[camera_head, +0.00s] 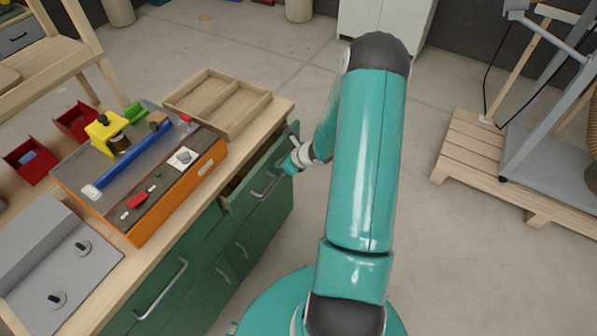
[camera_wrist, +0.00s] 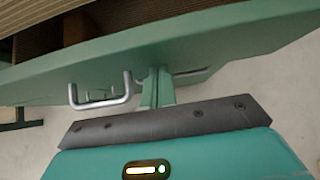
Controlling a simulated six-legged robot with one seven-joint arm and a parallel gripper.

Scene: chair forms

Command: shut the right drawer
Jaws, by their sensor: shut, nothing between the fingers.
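The right drawer (camera_head: 246,194) is the green drawer at the right end of the workbench, and it stands partly open with a dark gap behind its front. It has a silver bar handle (camera_head: 265,186). In the wrist view its green front (camera_wrist: 235,38) crosses the top, with the handle (camera_wrist: 100,101) left of my fingers. My gripper (camera_head: 287,166) is at the drawer front's outer face, near its right end. In the wrist view my gripper (camera_wrist: 158,75) is shut and empty, its fingers pointing at the front beside the handle. I cannot tell whether they touch it.
The wooden bench top (camera_head: 151,258) carries an orange-edged board (camera_head: 190,187) with coloured parts, a wooden tray (camera_head: 207,84), red bins (camera_head: 77,121) and a grey metal fixture (camera_head: 78,267). Other green drawers (camera_head: 160,292) below look closed. Floor (camera_head: 405,170) is clear towards a pallet (camera_head: 478,160).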

